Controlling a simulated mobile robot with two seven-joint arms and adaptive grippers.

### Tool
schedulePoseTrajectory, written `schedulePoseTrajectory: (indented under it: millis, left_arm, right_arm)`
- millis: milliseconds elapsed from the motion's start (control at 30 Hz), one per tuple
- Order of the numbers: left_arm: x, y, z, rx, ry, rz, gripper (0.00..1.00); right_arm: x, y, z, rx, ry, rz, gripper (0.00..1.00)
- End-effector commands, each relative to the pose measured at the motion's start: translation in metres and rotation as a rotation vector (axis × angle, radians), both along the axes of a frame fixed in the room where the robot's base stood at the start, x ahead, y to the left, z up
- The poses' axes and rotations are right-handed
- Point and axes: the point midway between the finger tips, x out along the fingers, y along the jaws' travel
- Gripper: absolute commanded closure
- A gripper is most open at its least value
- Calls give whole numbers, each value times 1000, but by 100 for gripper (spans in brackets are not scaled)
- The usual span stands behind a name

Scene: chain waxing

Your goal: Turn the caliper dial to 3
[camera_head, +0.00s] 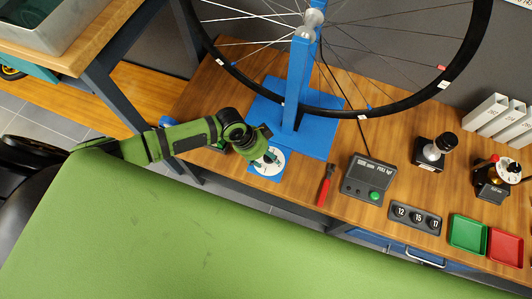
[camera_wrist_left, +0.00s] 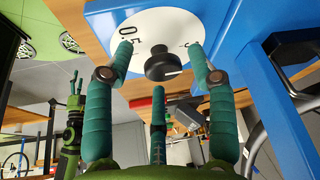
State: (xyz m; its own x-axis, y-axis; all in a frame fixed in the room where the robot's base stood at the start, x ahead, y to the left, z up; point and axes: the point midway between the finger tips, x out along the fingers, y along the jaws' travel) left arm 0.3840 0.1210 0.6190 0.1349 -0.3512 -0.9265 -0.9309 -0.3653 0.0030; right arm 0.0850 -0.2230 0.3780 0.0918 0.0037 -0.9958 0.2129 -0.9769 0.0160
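The caliper dial (camera_head: 268,162) is a white disc at the front left of the blue wheel stand, partly covered by my left gripper (camera_head: 268,157). The left wrist view shows the white dial face (camera_wrist_left: 152,25) with "0.5" at its left; a mark at its right is partly hidden by a finger. A black knob (camera_wrist_left: 160,65) with a white line pointing right stands out from it. My left gripper (camera_wrist_left: 160,62) is open, its teal fingers spread around the knob with visible gaps. My right gripper (camera_wrist_left: 76,85) looks small in the wrist view; its opening is unclear.
The blue stand (camera_head: 315,140) holds a spoked wheel (camera_head: 368,112) above. Right of the dial lie a red-handled tool (camera_head: 323,190), a grey gauge box (camera_head: 368,180), a number display (camera_head: 415,217), and green (camera_head: 467,233) and red (camera_head: 505,247) trays.

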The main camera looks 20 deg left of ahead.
Motion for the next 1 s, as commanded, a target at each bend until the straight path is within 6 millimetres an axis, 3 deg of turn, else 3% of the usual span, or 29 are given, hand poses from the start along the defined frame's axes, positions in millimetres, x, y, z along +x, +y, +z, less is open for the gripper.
schedulePoseTrajectory:
  millis: [367, 533, 800, 1000]
  left_arm:
    - [1, 1, 7, -4, -5, -1, 40]
    - [-3, 10, 29, -3, -7, -2, 40]
    - [-11, 31, 83, -2, -6, -2, 40]
    - [-14, 40, 106, -2, -4, -1, 40]
  right_arm:
    - [2, -3, 0, -4, -2, 2, 41]
    - [1, -1, 0, -2, 0, 1, 41]
    - [0, 0, 0, 0, 0, 0, 41]
    - [0, 0, 0, 0, 0, 0, 41]
